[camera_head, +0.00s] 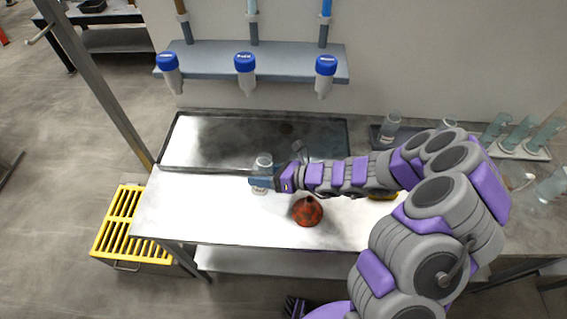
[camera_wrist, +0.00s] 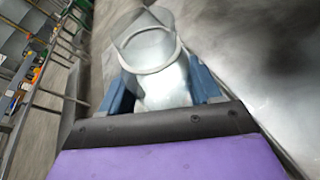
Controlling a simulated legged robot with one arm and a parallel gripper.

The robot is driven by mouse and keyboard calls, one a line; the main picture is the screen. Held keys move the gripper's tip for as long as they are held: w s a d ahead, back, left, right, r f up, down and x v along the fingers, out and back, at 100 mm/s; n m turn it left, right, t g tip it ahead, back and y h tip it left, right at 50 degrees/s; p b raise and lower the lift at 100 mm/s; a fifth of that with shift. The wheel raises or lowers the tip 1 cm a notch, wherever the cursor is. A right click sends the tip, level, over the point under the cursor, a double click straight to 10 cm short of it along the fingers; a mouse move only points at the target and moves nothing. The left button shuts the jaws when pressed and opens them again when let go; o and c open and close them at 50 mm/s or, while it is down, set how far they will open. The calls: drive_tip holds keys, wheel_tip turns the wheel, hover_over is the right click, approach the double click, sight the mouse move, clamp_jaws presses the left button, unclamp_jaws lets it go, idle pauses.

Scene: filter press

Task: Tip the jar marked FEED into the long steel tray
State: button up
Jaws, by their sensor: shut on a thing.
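A clear jar (camera_head: 264,161) with a pale label low on its side is held in my gripper (camera_head: 262,183) in the head view. The label is too small to read. The jar looks upright, just in front of the long steel tray (camera_head: 200,152), which lies along the back of the bench. In the wrist view the jar (camera_wrist: 158,75) sits between the two blue fingers of my gripper (camera_wrist: 162,88), its open mouth away from the palm. I cannot tell whether the jar's base touches the bench. The tray has a dark round spot near its back right.
An orange-red cone-shaped vessel (camera_head: 307,211) stands on the bench (camera_head: 180,215) just below my gripper. Blue-capped bottles (camera_head: 245,66) hang from a shelf above the tray. More glassware (camera_head: 390,124) stands at right. A yellow slatted crate (camera_head: 122,215) is on the floor at left.

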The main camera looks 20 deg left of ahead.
drive_tip(key=shift+s+f+n+b, duration=0.15)
drive_tip(key=shift+n+b, duration=0.35)
drive_tip(key=shift+b, duration=0.7)
drive_tip(key=shift+r+t, duration=0.2)
drive_tip(key=shift+t, duration=0.3)
drive_tip(key=shift+f+n+t+h, duration=0.3)
drive_tip(key=shift+n+t+h, duration=0.2)
drive_tip(key=shift+n, duration=0.2)
drive_tip(key=shift+f, duration=0.1)
